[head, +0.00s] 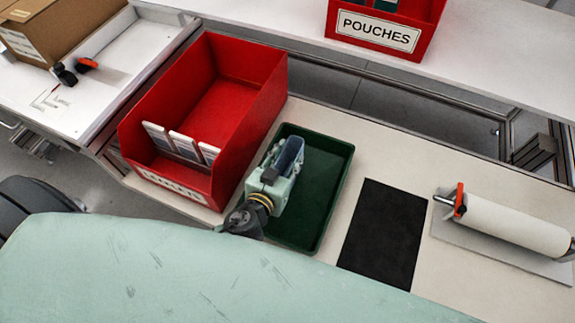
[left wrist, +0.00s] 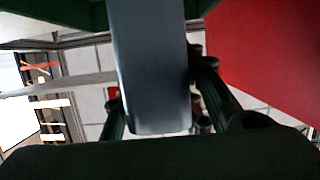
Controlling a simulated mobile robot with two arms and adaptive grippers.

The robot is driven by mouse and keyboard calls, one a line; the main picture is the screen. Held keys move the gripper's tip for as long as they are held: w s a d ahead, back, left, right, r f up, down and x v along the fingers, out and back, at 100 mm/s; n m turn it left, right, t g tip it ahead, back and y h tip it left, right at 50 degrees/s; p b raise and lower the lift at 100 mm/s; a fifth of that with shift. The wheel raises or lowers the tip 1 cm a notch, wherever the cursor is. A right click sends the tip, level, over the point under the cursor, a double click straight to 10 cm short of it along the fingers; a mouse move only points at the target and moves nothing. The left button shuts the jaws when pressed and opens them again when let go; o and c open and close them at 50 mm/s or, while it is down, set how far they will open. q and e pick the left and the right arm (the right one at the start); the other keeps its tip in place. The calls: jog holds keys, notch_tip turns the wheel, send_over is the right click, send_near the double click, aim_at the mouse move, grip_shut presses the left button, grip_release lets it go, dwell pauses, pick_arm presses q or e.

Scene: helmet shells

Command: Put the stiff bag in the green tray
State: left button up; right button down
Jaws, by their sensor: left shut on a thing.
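The green tray (head: 316,222) lies on the pale bench, right of the large red bin. My left gripper (head: 279,172) is over the left part of the tray in the head view. It is shut on a stiff, flat, blue-grey bag (head: 291,152). In the left wrist view the bag (left wrist: 155,70) shows as a smooth slab between the fingers. The arm and gripper hide part of the tray. I cannot tell whether the bag touches the tray floor. My right gripper is in neither view.
The red bin (head: 265,105) holds several white-and-blue packs (head: 184,145). A black mat (head: 385,232) lies right of the tray, and a white roll (head: 515,226) on a holder lies farther right. A red bin labelled POUCHES (head: 383,32) stands on the back shelf.

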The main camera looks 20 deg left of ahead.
aim_at(288, 168)
pick_arm(q)
notch_tip(288, 168, down, 4)
jog(key=shift+a+f+b, duration=0.1)
jog(key=shift+b, duration=0.55)
jog(key=shift+f, duration=0.2)
jog(key=o, duration=1.2)
jog(key=shift+c, duration=0.2)
jog(key=shift+r, duration=0.1)
